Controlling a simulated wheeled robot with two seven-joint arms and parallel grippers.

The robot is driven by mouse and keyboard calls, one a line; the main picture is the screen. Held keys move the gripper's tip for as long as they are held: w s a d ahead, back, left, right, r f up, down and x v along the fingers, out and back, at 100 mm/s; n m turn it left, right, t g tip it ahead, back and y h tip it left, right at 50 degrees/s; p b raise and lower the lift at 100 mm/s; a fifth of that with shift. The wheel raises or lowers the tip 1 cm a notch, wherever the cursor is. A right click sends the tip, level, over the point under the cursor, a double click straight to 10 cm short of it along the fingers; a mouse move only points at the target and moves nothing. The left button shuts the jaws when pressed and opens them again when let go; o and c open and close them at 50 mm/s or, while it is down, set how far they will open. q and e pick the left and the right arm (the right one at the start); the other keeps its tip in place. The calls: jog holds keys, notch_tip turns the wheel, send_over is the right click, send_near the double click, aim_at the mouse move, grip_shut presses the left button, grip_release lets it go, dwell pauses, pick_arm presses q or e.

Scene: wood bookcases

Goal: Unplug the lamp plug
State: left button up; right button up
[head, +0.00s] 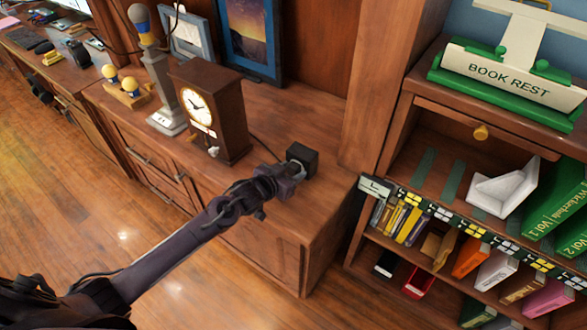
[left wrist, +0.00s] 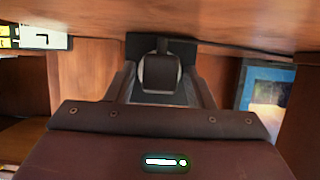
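A black socket box (head: 302,154) stands on the brown cabinet top, near its right end. My left gripper (head: 296,172) is right up against its near side. In the left wrist view the dark, rounded plug (left wrist: 160,73) sits in front of the black socket box (left wrist: 133,45). My left gripper's fingers (left wrist: 163,88) stand on both sides of the plug, with a narrow gap beside it, so they look open around it. In the head view the plug is mostly hidden by the gripper. A lamp-like grey stand (head: 160,85) with a blue and yellow bulb stands further left. My right gripper is not in view.
A wooden clock (head: 228,118) stands left of the socket box, with a dark cord (head: 264,147) running between them. Framed pictures (head: 252,40) lean behind. A bookcase (head: 405,100) with books and a book rest (head: 512,80) stands at right. The cabinet's front right top is clear.

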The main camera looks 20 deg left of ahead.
pick_arm(q)
grip_shut()
jog(key=shift+s, duration=0.15)
jog(key=shift+s+a+r+p, duration=0.1)
jog(key=shift+s+a+p, duration=0.1)
jog(key=shift+s+p, duration=0.3)
jog(key=shift+s+a+p, duration=0.2)
jog(key=shift+s+p, duration=0.15)
jog(key=shift+s, duration=0.1)
jog(key=shift+s+a+p, duration=0.35)
jog(key=shift+s+p, duration=0.2)
jog(key=shift+s, duration=0.35)
jog(key=shift+s+a+p, duration=0.3)
jog(key=shift+s+p, duration=0.25)
jog(key=shift+s, duration=0.3)
